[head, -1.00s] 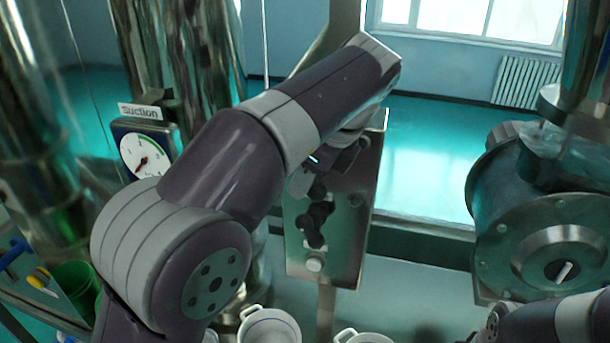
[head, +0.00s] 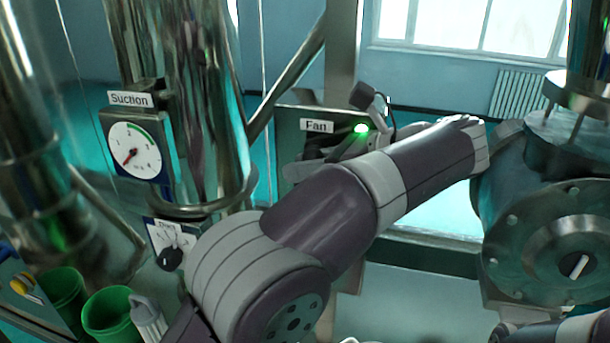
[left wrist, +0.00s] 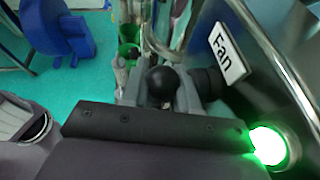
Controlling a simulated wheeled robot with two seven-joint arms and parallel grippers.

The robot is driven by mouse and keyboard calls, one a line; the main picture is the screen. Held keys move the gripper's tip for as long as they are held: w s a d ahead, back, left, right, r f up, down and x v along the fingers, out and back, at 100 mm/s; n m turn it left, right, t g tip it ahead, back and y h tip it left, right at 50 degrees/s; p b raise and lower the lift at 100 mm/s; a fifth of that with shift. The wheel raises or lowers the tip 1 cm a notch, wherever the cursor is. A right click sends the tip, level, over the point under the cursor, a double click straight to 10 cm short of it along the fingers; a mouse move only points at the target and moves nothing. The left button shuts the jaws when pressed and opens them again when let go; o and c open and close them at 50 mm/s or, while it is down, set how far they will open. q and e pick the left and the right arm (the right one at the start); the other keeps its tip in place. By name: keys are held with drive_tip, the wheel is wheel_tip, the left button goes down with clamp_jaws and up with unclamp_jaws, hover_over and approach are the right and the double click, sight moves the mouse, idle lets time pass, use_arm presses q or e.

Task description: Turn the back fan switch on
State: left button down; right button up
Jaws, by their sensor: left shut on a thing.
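The fan panel (head: 290,127) stands in the middle of the head view, with a white "Fan" label (head: 316,125) and a lit green lamp (head: 361,128). The label (left wrist: 227,54) and glowing lamp (left wrist: 268,146) also show in the left wrist view. A switch lever with a round black knob (left wrist: 164,82) sticks out from the panel. My left gripper (left wrist: 162,90) is shut on the knob, a grey finger on each side. In the head view my left gripper (head: 318,162) is at the panel, partly hidden by my arm. My right gripper is out of view.
A suction gauge (head: 132,151) is fixed to a steel column at left, with a small dial plate (head: 170,245) below it. Green cups (head: 108,312) stand at lower left. A large round metal housing (head: 545,215) is close on the right.

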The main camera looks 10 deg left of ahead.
use_arm(q)
drive_tip(key=shift+d+y+p, duration=0.15)
drive_tip(key=shift+y+p, duration=0.45)
drive_tip(key=shift+y, duration=0.3)
drive_tip(key=shift+y+p, duration=0.4)
drive_tip(key=shift+p, duration=0.05)
drive_tip(key=c, duration=1)
unclamp_jaws()
drive_tip(key=shift+o, duration=0.3)
drive_tip(key=shift+d, duration=0.1)
